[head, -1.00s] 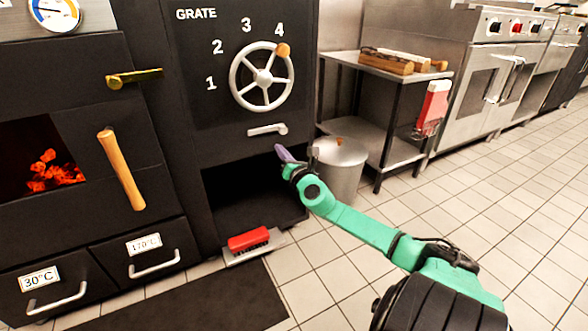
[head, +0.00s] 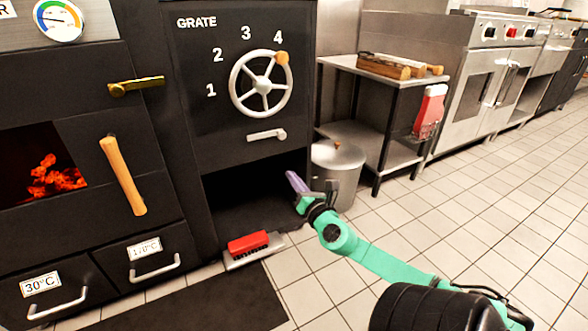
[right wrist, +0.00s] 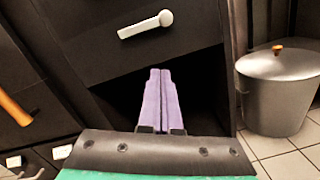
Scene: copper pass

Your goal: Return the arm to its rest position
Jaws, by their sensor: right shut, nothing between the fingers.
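My right arm is green and reaches in from the lower right in the head view. Its gripper (head: 292,181) has purple fingers, which are shut with nothing between them. In the right wrist view the two fingers (right wrist: 161,98) lie side by side, pointing at the dark opening below the grate panel. The gripper is in front of that opening (head: 255,195), left of the metal bin (head: 338,172), and appears to touch nothing. My left gripper is not in view.
The black stove has a grate wheel (head: 261,84) with its knob near 4, and a white lever handle (head: 267,135). A red brush (head: 248,242) lies on a dustpan on the floor. A steel table (head: 385,75) holds logs. Tiled floor at right is open.

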